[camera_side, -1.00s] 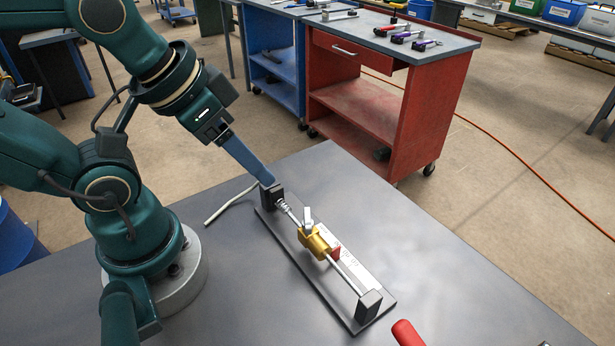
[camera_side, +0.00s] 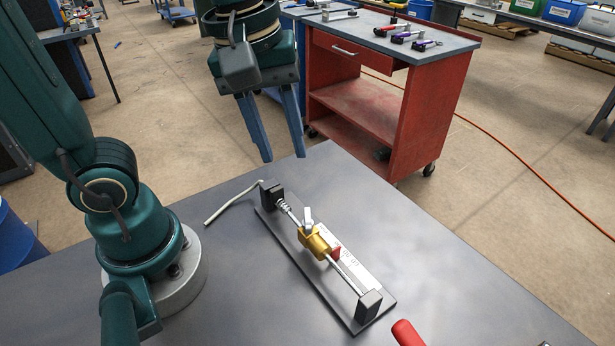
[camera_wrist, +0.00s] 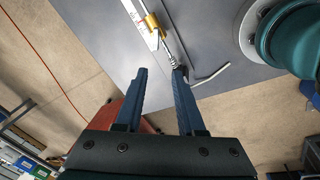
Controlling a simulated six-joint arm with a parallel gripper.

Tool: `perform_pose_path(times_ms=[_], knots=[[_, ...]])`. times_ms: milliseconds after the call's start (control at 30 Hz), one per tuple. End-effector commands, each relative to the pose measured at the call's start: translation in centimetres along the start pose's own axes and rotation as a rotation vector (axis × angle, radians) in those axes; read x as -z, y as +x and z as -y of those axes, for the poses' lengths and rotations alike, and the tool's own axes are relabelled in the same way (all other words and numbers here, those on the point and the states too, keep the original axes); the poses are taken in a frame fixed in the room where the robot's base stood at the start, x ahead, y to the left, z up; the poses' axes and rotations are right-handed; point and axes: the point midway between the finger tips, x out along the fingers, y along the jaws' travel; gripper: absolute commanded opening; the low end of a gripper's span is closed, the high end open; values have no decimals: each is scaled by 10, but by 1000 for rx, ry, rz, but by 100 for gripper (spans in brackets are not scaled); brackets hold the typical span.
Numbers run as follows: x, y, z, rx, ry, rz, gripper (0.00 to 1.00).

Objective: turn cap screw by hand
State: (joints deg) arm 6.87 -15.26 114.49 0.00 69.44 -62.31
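My gripper (camera_side: 283,157) hangs above and behind the far end of the fixture in the side view, fingers apart and pointing down. It also shows in the wrist view (camera_wrist: 160,70), with nothing between its fingers. The fixture has a dark base plate (camera_side: 342,309), a silver rod (camera_side: 343,274), a spring (camera_side: 284,206) and a brass block (camera_side: 314,243) with a silver lever (camera_side: 308,217). A black end block (camera_side: 271,192) stands at its far end. I cannot pick out the cap screw's head for certain.
A pale bent rod (camera_side: 230,203) lies left of the end block. A red handle (camera_side: 406,333) is at the table's (camera_side: 425,265) front. The tabletop right of the fixture is clear. A red cart (camera_side: 390,95) with tools stands behind the table.

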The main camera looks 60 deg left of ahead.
Motion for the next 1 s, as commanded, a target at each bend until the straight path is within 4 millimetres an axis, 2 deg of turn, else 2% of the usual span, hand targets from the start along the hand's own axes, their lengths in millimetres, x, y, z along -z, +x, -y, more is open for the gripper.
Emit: perform_pose_path(times_ms=[133,300,567,1000], knots=[[-4,14,-19,98,-101,51,38],[-9,28,-29,156,-82,77,38],[-14,42,-26,181,-65,87,38],[-18,89,-17,184,-65,88,38]])
